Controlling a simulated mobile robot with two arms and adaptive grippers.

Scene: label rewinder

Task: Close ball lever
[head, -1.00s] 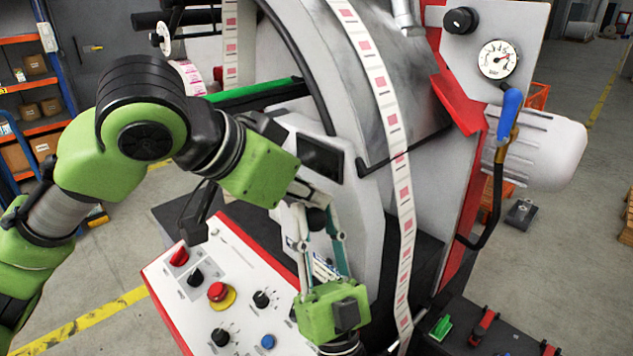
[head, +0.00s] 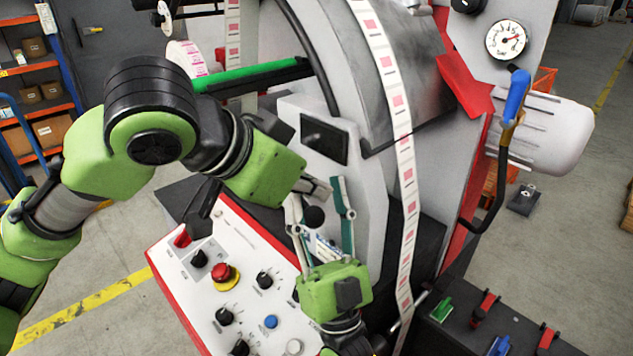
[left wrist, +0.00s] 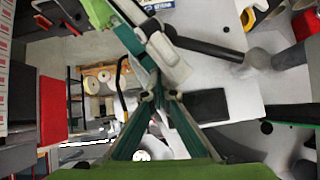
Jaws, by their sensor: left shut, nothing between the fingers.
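A small black ball (head: 314,217), which looks like a lever's knob, shows in the head view before the machine's lower front; its stem is hidden. My left gripper (head: 322,190) is just above it, shut and empty; I cannot tell if they touch. In the left wrist view its teal fingers (left wrist: 157,95) meet at the tips. A dark bar with a grey ball (left wrist: 257,62) lies beyond to the upper right. My right gripper (head: 318,196) points up from below with its fingers apart on either side of the black ball. A valve lever with a blue handle (head: 517,95) stands upright at right.
A control panel (head: 250,262) with knobs and a red stop button lies below my left arm. A printed label strip (head: 407,190) hangs right of the grippers. A pressure gauge (head: 506,40) is at upper right. A dark box with small levers (head: 485,308) is at lower right.

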